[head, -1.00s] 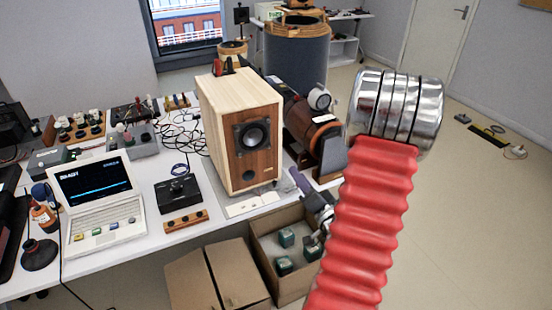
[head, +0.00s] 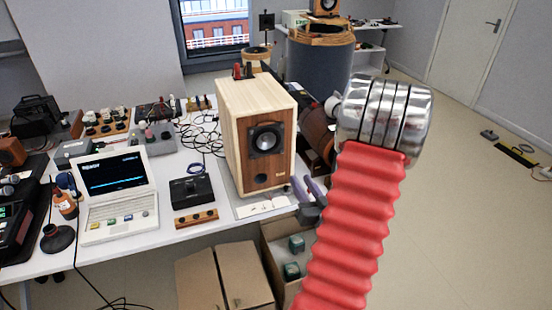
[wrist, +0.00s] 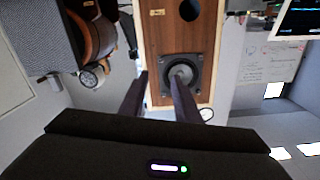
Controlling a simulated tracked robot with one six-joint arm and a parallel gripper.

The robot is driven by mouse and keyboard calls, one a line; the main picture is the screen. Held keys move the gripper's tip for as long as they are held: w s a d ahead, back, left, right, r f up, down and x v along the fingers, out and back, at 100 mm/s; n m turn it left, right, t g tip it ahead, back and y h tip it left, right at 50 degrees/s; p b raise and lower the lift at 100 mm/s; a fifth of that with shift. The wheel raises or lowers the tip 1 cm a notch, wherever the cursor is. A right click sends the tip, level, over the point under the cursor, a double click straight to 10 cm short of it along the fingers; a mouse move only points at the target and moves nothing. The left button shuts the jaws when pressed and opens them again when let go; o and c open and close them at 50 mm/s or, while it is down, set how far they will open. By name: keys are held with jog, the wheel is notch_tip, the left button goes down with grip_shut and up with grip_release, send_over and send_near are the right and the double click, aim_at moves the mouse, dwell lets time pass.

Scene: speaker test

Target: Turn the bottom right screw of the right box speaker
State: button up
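A light wooden box speaker (head: 238,150) stands on the white table in the head view, its brown front facing me. Its dark square driver (head: 265,138) is on that front; single screws are too small to make out. In the wrist view the speaker's front (wrist: 203,45) is upside down, with the driver (wrist: 194,71) low in it. My gripper (head: 300,180) is by the speaker's lower right edge in the head view. In the wrist view my gripper (wrist: 159,78) is open, its two dark fingers apart with nothing between them. One fingertip overlaps the driver; contact cannot be told.
A laptop (head: 115,185), a black control box (head: 193,191) and cables crowd the table (head: 150,238) left of the speaker. An open carton (head: 268,232) stands below the front edge. A brown cylinder (head: 316,135) is behind my gripper. Floor at the right is mostly clear.

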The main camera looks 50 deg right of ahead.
aim_at(282, 153)
jog(key=shift+a+n, duration=0.1)
jog(key=shift+n, duration=0.7)
jog(key=shift+w, duration=0.15)
jog(key=x, duration=1.3)
jog(key=shift+w+d, duration=0.25)
jog(key=shift+c, duration=0.6)
grip_shut()
